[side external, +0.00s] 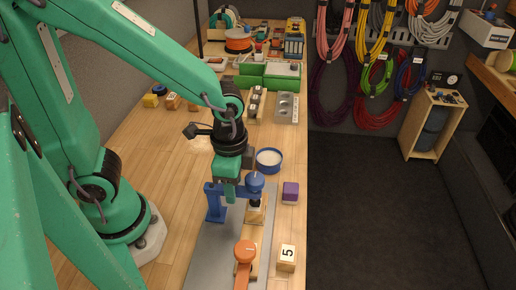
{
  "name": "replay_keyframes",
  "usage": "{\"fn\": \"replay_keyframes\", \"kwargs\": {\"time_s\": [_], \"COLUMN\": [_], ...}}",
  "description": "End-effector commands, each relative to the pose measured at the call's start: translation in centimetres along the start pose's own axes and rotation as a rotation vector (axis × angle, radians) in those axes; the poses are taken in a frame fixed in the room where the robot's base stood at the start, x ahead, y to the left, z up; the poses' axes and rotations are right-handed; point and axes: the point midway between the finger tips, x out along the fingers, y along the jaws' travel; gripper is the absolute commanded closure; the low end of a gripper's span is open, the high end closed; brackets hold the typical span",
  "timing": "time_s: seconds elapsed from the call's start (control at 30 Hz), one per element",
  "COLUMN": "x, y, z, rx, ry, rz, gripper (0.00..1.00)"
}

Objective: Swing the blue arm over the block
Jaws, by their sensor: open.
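The blue arm (214,204) stands on a grey plate (206,250) on the bench, with a round blue knob (256,182) at its right. My gripper (231,190) points down just left of the knob, close to the blue arm; whether they touch is unclear. Its fingers partly cover the blue arm. A purple block (290,192) sits to the right, apart from the blue arm. A wooden block marked 5 (287,257) stands nearer the camera. A pale wooden piece (255,213) with a dark part on it is below the blue knob.
An orange arm with a round knob (245,251) is at the front of the plate. A blue round dish (269,160) stands behind the gripper. Green and grey boxes (270,75) and a socket strip (287,108) lie farther back. The bench's right edge is close to the blocks.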

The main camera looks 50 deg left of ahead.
Motion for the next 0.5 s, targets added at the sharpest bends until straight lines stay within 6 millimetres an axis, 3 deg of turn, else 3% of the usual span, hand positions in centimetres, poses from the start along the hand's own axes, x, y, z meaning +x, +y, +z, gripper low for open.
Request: {"fn": "replay_keyframes", "kwargs": {"time_s": [0.5], "x": [-5.4], "y": [0.0], "z": [-0.1], "rx": [0.001], "ry": [0.004], "rz": [-0.002], "gripper": [0.56]}}
